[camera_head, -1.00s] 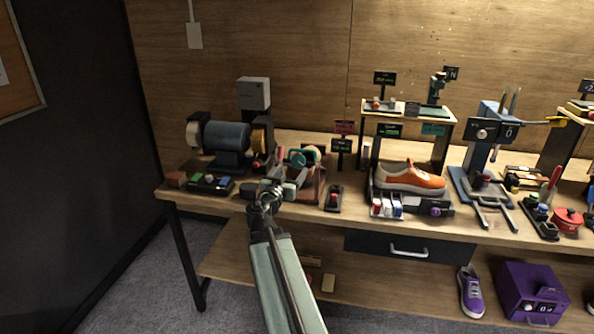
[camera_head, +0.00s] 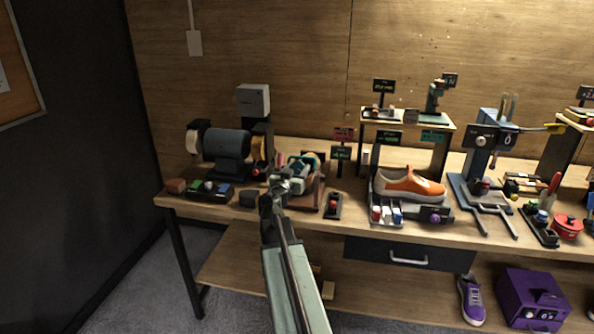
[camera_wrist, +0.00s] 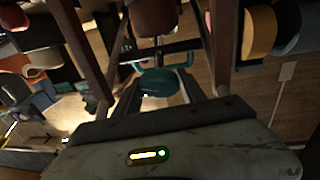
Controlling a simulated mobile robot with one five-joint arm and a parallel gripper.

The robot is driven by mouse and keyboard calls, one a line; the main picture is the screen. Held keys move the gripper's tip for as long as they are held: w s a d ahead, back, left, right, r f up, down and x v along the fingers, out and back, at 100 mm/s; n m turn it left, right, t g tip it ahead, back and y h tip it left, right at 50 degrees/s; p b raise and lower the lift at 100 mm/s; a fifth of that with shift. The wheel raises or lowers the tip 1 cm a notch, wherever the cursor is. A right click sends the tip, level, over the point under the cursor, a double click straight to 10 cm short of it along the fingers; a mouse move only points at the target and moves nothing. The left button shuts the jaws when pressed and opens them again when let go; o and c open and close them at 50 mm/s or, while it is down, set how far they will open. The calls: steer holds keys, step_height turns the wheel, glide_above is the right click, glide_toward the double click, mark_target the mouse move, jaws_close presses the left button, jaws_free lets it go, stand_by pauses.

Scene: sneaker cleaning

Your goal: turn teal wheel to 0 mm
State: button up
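The teal wheel (camera_head: 319,157) is on a small wooden-framed device at the left part of the bench, partly hidden behind my gripper (camera_head: 284,183) in the head view. In the wrist view, teal parts of the wheel (camera_wrist: 158,82) show in the middle, between the two spread sides of my gripper (camera_wrist: 158,50). My gripper looks open, with its fingers apart. Whether it touches the wheel cannot be told. A small dark sign (camera_head: 341,153) with green lettering stands behind the device; its reading is too small to make out.
A blue bench grinder (camera_head: 226,143) stands left of my gripper, with a button box (camera_head: 209,190) in front. A small red-button box (camera_head: 333,205) is close on the right. An orange sneaker (camera_head: 410,187) stands further right. The bench's front edge is below my gripper.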

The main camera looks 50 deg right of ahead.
steer(key=shift+s+a+f, duration=0.1)
steer(key=shift+a, duration=0.05)
steer(key=shift+c, duration=0.3)
steer(key=shift+n, duration=0.3)
steer(key=shift+s+d+t, duration=0.1)
steer(key=shift+d+t, duration=0.1)
steer(key=shift+t, duration=0.1)
steer(key=n+t+y, duration=0.1)
steer(key=n, duration=0.2)
steer(key=n+t+y, duration=0.1)
steer(key=n, duration=0.1)
steer(key=n+t+y, duration=0.1)
steer(key=n, duration=0.2)
steer(key=shift+d+t, duration=0.1)
steer(key=shift+t, duration=0.3)
steer(key=shift+n+y+p, duration=0.35)
steer(key=shift+n+y, duration=0.15)
steer(key=shift+n, duration=0.3)
